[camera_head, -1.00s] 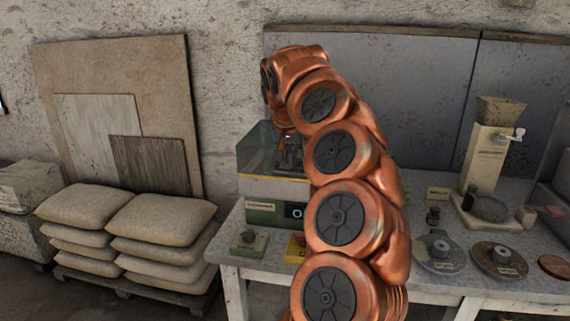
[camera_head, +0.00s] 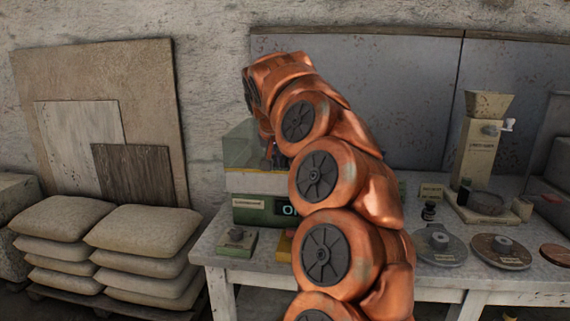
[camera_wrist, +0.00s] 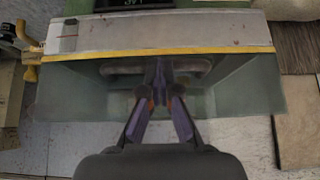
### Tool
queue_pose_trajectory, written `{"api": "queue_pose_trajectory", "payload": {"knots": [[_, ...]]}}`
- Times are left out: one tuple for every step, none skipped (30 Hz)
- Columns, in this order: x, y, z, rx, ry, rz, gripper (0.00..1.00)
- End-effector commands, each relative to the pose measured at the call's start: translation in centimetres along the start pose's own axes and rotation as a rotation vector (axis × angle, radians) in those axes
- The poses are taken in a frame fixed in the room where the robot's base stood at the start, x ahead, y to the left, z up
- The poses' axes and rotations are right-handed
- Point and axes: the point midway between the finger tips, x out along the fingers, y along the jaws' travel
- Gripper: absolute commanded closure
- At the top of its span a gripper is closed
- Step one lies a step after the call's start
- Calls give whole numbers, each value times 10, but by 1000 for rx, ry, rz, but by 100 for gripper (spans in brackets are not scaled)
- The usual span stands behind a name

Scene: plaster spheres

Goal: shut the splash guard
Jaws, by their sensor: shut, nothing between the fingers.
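The splash guard (camera_head: 240,148) is a clear greenish cover on top of a green and pale machine (camera_head: 252,215) at the left of the bench. In the head view my arm hides most of the gripper and the guard's right part.
Grey discs (camera_head: 440,246) and a hopper device (camera_head: 480,150) stand to the right. Stacked sacks (camera_head: 145,230) lie on a pallet at the left.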

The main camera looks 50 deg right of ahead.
Motion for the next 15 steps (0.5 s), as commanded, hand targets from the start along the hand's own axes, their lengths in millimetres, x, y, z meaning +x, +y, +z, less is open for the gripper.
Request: {"api": "queue_pose_trajectory", "payload": {"knots": [[6, -1, 5, -3, -14, 2, 100], [6, -1, 6, -4, -15, 2, 100], [6, -2, 6, -4, -16, 2, 100], [6, -2, 6, -4, -17, 3, 100], [7, -2, 6, -4, -18, 3, 100], [7, -2, 6, -4, -19, 3, 100], [7, -2, 6, -4, -19, 3, 100], [8, -2, 7, -4, -20, 3, 100], [8, -2, 7, -4, -21, 3, 100], [8, -2, 7, -5, -21, 3, 100], [8, -2, 7, -5, -22, 4, 100], [8, -2, 7, -5, -22, 4, 100], [7, -2, 7, -5, -22, 4, 100], [5, -2, 7, -5, -22, 4, 100], [2, -2, 7, -4, -21, 3, 100]]}}
